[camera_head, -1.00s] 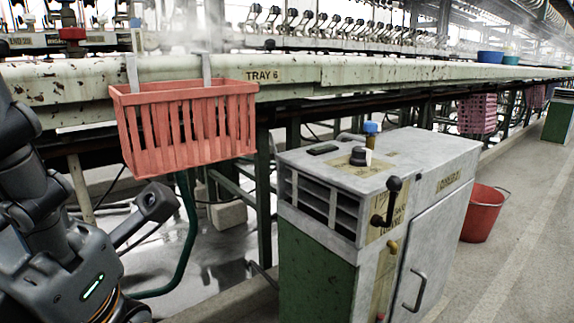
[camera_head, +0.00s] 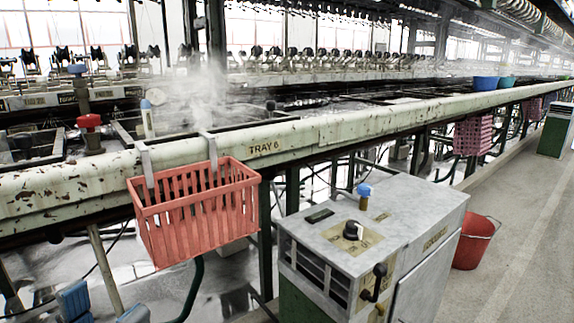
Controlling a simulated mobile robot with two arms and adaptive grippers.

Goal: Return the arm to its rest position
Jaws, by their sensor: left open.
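My left gripper (camera_head: 104,306) shows only as two blue fingertips at the bottom left edge of the head view. The fingertips are apart, with nothing seen between them. The rest of that gripper and its arm are cut off by the frame. The fingertips are below and left of the red basket (camera_head: 200,213), apart from it in the picture. My right gripper is not in view.
The red basket hangs by two hooks on the pale rail marked TRAY 6 (camera_head: 330,131). A grey-topped cabinet (camera_head: 400,222) with knobs and a lever stands at the lower middle. A red bucket (camera_head: 472,248) stands behind it.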

